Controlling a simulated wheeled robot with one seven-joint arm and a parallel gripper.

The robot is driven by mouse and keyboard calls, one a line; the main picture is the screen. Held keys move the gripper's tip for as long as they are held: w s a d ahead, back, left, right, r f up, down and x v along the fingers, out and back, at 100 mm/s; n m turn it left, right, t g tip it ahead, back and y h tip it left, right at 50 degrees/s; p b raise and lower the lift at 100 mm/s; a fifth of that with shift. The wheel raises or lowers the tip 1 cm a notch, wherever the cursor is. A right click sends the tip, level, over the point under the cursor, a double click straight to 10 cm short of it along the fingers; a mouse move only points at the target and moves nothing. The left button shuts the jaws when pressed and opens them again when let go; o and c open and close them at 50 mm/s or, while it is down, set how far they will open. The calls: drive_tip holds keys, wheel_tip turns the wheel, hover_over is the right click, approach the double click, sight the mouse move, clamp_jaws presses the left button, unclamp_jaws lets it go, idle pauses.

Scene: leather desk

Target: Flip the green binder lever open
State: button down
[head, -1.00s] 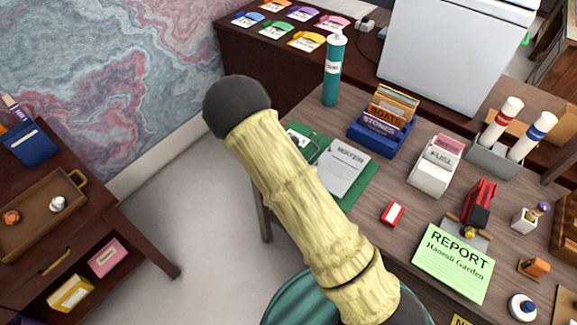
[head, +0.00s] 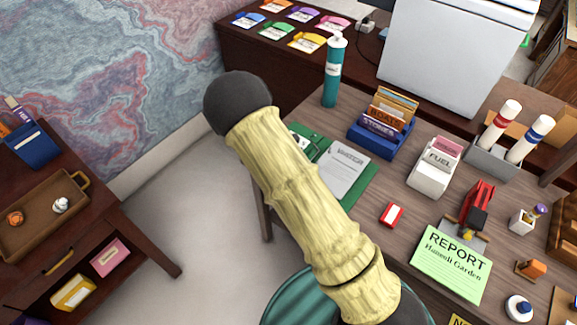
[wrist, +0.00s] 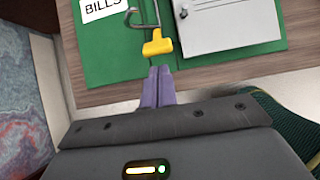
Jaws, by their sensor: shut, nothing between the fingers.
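The green binder (head: 362,192) lies on the desk in the head view, partly hidden behind my arm. In the wrist view, the binder's green cover (wrist: 105,55) shows at the top, with a white label reading BILLS (wrist: 100,8) and white sheets on its right part. A metal lever with a yellow tip (wrist: 158,44) sits between them and points towards my gripper. My gripper (wrist: 159,72) is shut and empty, with its purple fingertips just below the yellow tip in the picture. Whether they touch the tip is unclear. The head view does not show the fingers.
On the wooden desk (head: 365,229) are a red-and-white box (head: 391,215), a white FUEL holder (head: 433,172), a blue file box (head: 378,138) and a teal bottle (head: 334,75). A light-green report (head: 451,263) lies at the front. A teal chair (head: 292,298) stands below the desk edge.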

drive_tip(key=w+d+r+p+v, duration=0.1)
drive_tip(key=p+v, duration=0.5)
drive_tip(key=v, duration=0.3)
drive_tip(key=shift+r+p, duration=0.2)
drive_tip(key=shift+p, duration=0.1)
drive_tip(key=s+d+r+m+g+y, duration=0.1)
drive_tip(key=s+d+r+m, duration=0.5)
drive_tip(key=m, duration=0.8)
drive_tip(key=s+d+r+m+g+y, duration=0.1)
drive_tip(key=s+d+r+m+y, duration=0.2)
drive_tip(key=s+d+r+m, duration=0.4)
drive_tip(key=s+r+m, duration=0.5)
drive_tip(key=r+m, duration=0.1)
drive_tip(key=shift+s+d+r+m+g, duration=0.3)
drive_tip(key=shift+s+r+m+g, duration=0.05)
drive_tip(key=shift+s+m+g, duration=0.05)
drive_tip(key=shift+d, duration=0.1)
